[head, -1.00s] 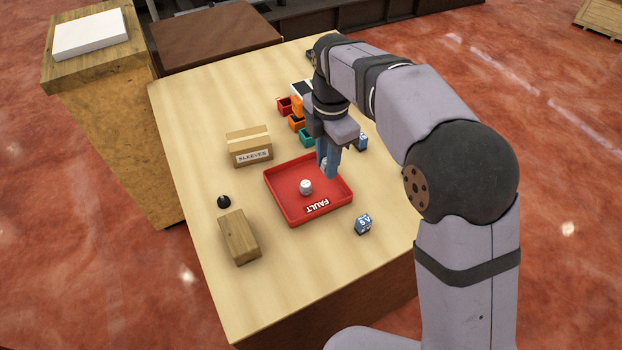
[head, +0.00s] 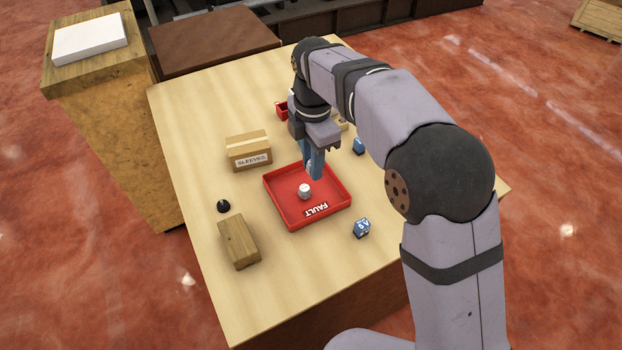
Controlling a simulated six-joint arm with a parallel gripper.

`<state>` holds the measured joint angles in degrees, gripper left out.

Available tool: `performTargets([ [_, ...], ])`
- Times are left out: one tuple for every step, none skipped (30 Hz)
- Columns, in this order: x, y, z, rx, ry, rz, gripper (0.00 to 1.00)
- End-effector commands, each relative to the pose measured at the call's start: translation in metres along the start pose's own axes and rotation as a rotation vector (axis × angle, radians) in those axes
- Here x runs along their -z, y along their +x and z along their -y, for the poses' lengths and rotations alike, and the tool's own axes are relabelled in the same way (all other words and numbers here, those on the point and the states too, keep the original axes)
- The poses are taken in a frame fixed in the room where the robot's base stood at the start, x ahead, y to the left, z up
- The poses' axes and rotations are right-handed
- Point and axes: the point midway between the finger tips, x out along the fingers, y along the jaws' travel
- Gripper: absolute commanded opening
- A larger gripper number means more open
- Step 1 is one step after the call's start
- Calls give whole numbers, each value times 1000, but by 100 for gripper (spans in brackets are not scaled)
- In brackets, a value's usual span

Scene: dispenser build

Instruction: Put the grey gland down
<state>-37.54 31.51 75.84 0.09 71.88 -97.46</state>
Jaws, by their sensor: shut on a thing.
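My gripper (head: 314,173) points down over the back right part of the red FAULT tray (head: 330,207). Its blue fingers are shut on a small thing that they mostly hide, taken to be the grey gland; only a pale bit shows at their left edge. I cannot tell how far above the tray floor the fingertips are. A small whitish-grey round piece (head: 305,191) sits in the tray, just in front of the fingers and to their left.
A SLEEVES carton (head: 248,150) stands left of the tray, with a black knob-like piece (head: 223,206) and a wooden block (head: 239,242) nearer. Blue marked blocks (head: 361,228) (head: 358,146) flank the tray's right side. A red bin (head: 282,109) shows behind my arm.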

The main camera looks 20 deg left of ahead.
Motion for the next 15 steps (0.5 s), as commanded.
performTargets([
  [0, 7, 1, 4, 0, -1, 0],
  [0, 11, 1, 3, 0, 0, 0],
  [0, 15, 1, 3, 0, 0, 0],
  [0, 18, 1, 3, 0, 0, 0],
  [0, 20, 1, 2, 0, 0, 0],
  [0, 22, 1, 1, 0, 0, 0],
  [0, 24, 0, 0, 0, 0, 0],
  [0, 24, 0, 0, 0, 0, 0],
  [0, 25, 0, -1, 0, 0, 0],
  [0, 25, 0, -1, 0, 0, 0],
  [0, 25, 0, -1, 0, 0, 0],
  [0, 27, 0, 0, 0, 0, 0],
  [0, 28, 0, 0, 0, 0, 0],
  [0, 31, 1, 2, 0, 0, 0],
  [0, 35, 2, 4, 0, 0, 0],
])
